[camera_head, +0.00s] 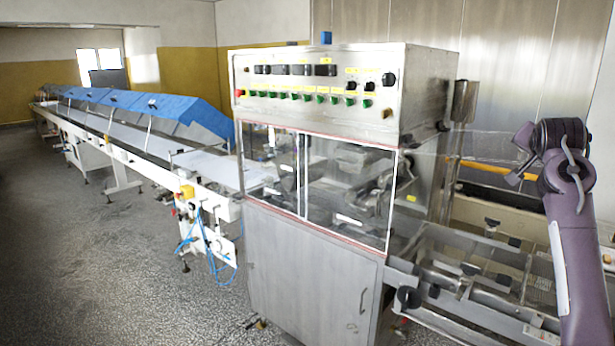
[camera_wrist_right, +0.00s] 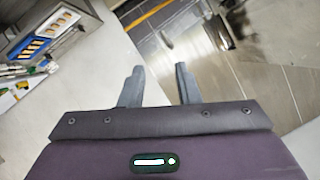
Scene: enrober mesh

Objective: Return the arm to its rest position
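My right arm (camera_head: 573,240) rises along the right edge of the head view, bent at a dark purple joint. It stands in front of the mesh conveyor at the right of the enrober machine. In the right wrist view my right gripper (camera_wrist_right: 159,80) shows two grey fingers with a clear gap between them. It is open and nothing is between the fingers. Light floor and blurred surfaces show beyond it. My left arm and left gripper are not in view.
The steel enrober cabinet (camera_head: 318,270) with its control panel (camera_head: 312,85) stands in the middle. A long conveyor with blue covers (camera_head: 150,108) runs to the back left. The mesh conveyor frame (camera_head: 470,262) is at the right. Grey floor (camera_head: 90,270) is open at the left.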

